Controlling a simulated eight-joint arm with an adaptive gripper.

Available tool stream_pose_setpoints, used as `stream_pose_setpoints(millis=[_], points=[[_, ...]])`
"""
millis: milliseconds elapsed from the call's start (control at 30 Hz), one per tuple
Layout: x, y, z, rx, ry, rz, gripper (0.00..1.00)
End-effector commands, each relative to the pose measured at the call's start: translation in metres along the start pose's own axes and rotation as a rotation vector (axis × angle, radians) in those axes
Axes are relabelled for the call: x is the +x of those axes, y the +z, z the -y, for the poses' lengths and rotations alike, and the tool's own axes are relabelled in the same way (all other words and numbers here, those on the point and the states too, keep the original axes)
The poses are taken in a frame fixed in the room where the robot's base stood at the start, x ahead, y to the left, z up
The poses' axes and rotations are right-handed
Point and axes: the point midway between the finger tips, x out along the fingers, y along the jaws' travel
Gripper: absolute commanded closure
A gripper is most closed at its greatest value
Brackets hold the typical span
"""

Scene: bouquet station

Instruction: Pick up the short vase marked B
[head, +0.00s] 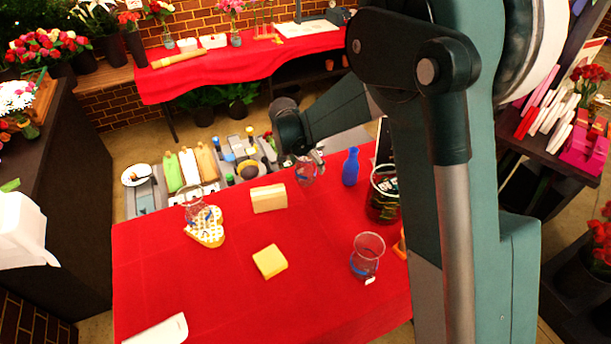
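Clear glass vases stand on the red-covered table (190,275). One glass vase (305,174) is at the far edge, right by my gripper (317,162). Another glass vase (367,255) stands at the near right, with a small white tag at its base. A third glass vessel (192,206) stands at the left, by a heart-shaped box. I cannot read a letter B on any of them. My gripper is small and partly hidden by my arm. I cannot tell whether its fingers are open, or touching the vase.
A blue bottle (351,167) stands just right of my gripper. A dark-filled jar (383,198) is partly behind my arm. A tan block (269,198), a yellow sponge-like block (270,261) and the heart-shaped box (206,228) sit on the table. The front middle is clear.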

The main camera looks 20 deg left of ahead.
Motion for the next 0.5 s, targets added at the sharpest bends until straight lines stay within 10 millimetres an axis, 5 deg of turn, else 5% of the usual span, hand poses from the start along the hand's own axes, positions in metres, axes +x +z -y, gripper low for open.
stream_pose_setpoints(millis=[500], points=[[0.016,0.0,0.0,0.001,0.0,0.0,0.35]])
